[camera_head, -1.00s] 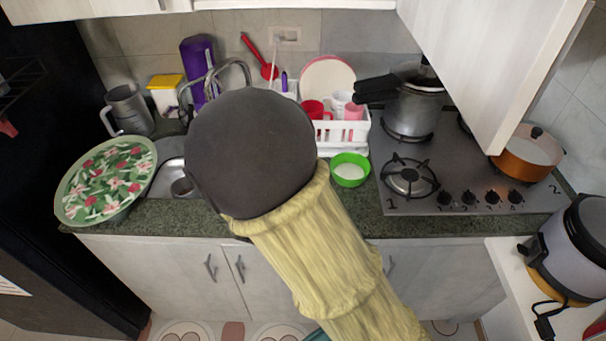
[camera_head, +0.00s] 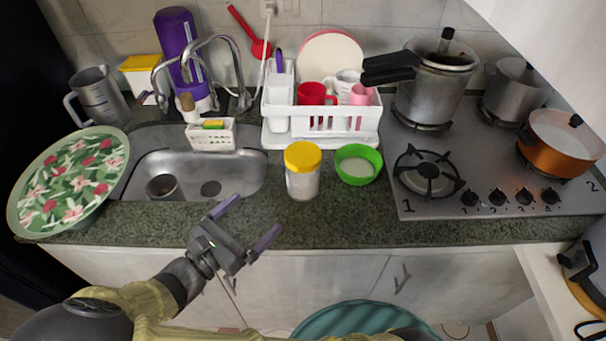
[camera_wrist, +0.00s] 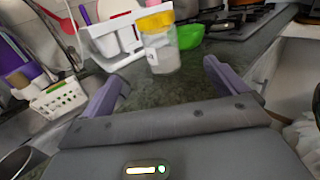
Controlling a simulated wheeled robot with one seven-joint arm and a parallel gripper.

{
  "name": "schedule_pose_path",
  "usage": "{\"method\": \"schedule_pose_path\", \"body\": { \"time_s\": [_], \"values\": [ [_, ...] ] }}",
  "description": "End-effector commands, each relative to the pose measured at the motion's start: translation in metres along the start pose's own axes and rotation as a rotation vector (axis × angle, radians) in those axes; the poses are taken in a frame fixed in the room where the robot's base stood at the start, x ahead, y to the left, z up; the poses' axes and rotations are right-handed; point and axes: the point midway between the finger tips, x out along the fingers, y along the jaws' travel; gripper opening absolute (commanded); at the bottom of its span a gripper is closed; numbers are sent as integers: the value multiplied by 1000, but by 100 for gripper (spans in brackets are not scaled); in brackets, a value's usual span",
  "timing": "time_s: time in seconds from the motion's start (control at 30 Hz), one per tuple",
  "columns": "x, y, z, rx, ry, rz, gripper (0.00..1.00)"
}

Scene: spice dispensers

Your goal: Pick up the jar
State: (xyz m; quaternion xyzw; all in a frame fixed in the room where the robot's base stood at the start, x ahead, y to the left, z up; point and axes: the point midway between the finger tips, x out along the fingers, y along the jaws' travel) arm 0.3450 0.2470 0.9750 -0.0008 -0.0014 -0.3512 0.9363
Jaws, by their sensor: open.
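The jar (camera_head: 302,172) is clear with a yellow lid and pale contents. It stands upright on the dark green counter, left of a green bowl (camera_head: 358,165). My gripper (camera_head: 247,221) is open and empty, in front of and to the left of the jar, near the counter's front edge. In the wrist view the jar (camera_wrist: 159,46) shows upright ahead, beyond the gap between the two purple-grey fingers (camera_wrist: 160,82). The fingers are apart from it.
A white dish rack (camera_head: 320,128) with cups stands behind the jar. The sink (camera_head: 240,170) is at left, with a floral plate (camera_head: 70,180) beyond it. A gas stove (camera_head: 480,180) is at right. The counter in front of the jar is clear.

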Motion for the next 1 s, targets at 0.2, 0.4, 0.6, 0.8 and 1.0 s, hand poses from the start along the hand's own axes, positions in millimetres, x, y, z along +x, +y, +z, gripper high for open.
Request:
{"method": "schedule_pose_path", "body": {
  "time_s": [0.2,0.4,0.6,0.8,1.0],
  "values": [
    [10,-1,0,0,0,-4,97],
    [43,-1,0,-1,0,-6,97],
    [79,-2,-1,-1,1,-6,97],
    [112,-1,-2,-1,2,-6,97],
    [123,-1,-2,1,3,-3,97]
  ]
}}
